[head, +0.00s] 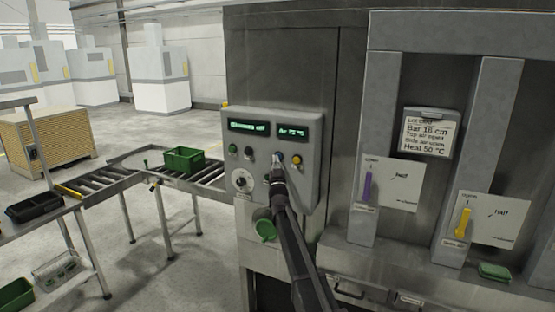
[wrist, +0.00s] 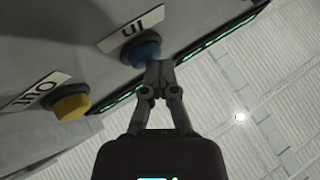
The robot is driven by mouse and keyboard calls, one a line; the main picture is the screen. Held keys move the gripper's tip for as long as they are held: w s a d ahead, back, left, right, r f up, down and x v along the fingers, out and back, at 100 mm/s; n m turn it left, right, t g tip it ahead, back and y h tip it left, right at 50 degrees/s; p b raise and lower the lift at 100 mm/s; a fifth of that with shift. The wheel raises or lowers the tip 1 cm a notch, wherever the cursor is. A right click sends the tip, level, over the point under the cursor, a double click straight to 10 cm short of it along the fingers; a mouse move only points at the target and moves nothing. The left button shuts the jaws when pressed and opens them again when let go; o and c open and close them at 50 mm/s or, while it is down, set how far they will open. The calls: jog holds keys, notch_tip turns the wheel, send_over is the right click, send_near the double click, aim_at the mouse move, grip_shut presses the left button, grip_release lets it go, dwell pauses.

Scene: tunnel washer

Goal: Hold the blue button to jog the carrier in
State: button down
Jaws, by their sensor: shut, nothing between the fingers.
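The blue button (wrist: 146,51) sits on the sloping panel beside a label that reads "IN" upside down in the wrist view. In the head view it is at the panel's lower right (head: 280,156), partly hidden by my gripper. My gripper (wrist: 158,66) is shut and empty, its fingertips right at the blue button and overlapping its edge. I cannot tell whether they touch it or press it in. In the head view my gripper (head: 277,168) reaches up to the panel from below.
A yellow button (wrist: 71,105) labelled "OUT" is beside the blue one. The control panel (head: 262,182) also has two green displays, a green button (head: 233,149) and a dial (head: 241,181). A roller conveyor (head: 105,182) with a green crate (head: 185,160) stands left; purple and yellow levers are right.

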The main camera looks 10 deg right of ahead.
jog(key=shift+s, duration=0.1)
jog(key=shift+s+a, duration=0.5)
jog(key=shift+s, duration=0.15)
jog(key=shift+s+a, duration=0.1)
jog(key=s+a, duration=0.1)
jog(key=s, duration=0.1)
jog(key=s+a, duration=0.1)
jog(key=shift+s+a, duration=0.4)
dwell(0.4)
